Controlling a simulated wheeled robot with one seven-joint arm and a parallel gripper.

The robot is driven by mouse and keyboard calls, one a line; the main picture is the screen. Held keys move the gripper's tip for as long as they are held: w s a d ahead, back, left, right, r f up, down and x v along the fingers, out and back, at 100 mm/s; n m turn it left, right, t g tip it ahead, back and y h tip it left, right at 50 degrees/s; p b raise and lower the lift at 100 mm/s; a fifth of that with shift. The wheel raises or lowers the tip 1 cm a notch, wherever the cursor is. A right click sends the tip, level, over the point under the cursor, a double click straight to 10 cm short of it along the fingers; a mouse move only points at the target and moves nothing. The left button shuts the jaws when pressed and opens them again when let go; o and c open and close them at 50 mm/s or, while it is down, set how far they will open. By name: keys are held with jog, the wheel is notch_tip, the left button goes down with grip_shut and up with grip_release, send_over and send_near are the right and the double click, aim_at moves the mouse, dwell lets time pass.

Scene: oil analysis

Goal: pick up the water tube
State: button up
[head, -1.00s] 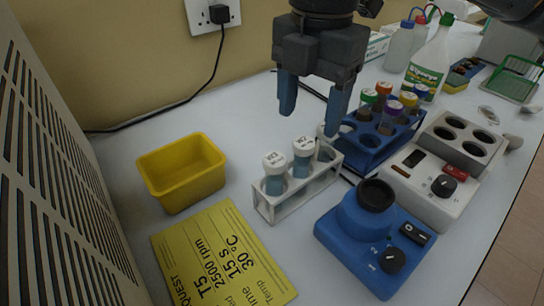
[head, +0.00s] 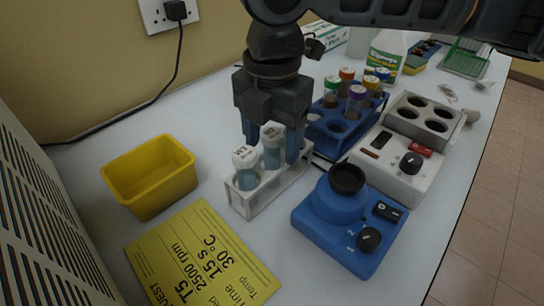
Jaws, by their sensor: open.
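A white rack (head: 243,206) stands on the bench near the middle. My gripper (head: 271,148) points down over the rack, open. Its fingers are on either side of the right tube's upper part in the picture, and I cannot tell whether they touch it. The right finger hides part of the rack's far end.
A blue rack (head: 325,143) with several colour-capped tubes stands behind to the right. A blue mixer (head: 338,240) and a white device (head: 395,182) are close on the right. A yellow bin (head: 150,178) and a yellow card (head: 205,255) lie left and in front.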

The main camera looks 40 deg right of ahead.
jog(key=c, duration=1.1)
notch_tip(320, 180, up, 10)
jog(key=shift+p, duration=0.3)
jog(key=shift+c, duration=0.2)
